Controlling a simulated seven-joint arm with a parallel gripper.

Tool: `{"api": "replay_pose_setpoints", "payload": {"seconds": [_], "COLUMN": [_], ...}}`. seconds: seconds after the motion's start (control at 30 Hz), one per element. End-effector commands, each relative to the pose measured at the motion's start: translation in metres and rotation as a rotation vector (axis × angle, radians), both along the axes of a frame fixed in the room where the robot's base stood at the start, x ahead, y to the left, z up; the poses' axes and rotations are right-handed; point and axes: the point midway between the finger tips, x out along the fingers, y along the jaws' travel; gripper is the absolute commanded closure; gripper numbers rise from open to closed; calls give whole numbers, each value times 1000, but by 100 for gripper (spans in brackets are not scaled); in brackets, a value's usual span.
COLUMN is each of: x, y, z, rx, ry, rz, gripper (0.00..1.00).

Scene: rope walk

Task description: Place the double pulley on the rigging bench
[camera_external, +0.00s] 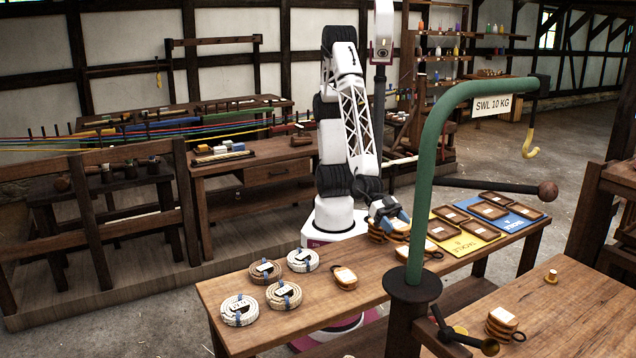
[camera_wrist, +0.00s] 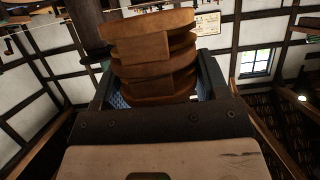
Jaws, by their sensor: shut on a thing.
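My gripper (camera_wrist: 158,88) is shut on a layered wooden pulley block (camera_wrist: 152,48), which sits between the two fingers in the wrist view. Its stacked brown cheeks look like those of a double pulley. In the external view my gripper (camera_external: 391,214) is low over the far edge of the long wooden bench (camera_external: 235,292). A layered brown block (camera_external: 377,231) shows right beside the fingers there; it seems to be the held one, partly hidden. I cannot tell whether it touches the bench top. Which bench is the rigging bench is not marked.
Other blocks (camera_external: 345,278) and several rope coils (camera_external: 239,310) lie on the long bench. Yellow (camera_external: 470,243) and blue (camera_external: 513,222) boards hold flat blocks. A green crane post (camera_external: 420,190) rises at the front. A right-hand bench (camera_external: 580,310) carries another block (camera_external: 502,324).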

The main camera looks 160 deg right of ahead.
Motion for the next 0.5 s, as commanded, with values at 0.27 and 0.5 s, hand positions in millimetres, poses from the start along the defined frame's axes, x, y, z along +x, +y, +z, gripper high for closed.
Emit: {"api": "replay_pose_setpoints", "payload": {"seconds": [0.27,0.5], "x": [-28,-55], "y": [-50,-86], "z": [-5,-12], "rx": [0,1], "ry": [-2,-4], "rz": [-9,-15], "gripper": [69,69]}}
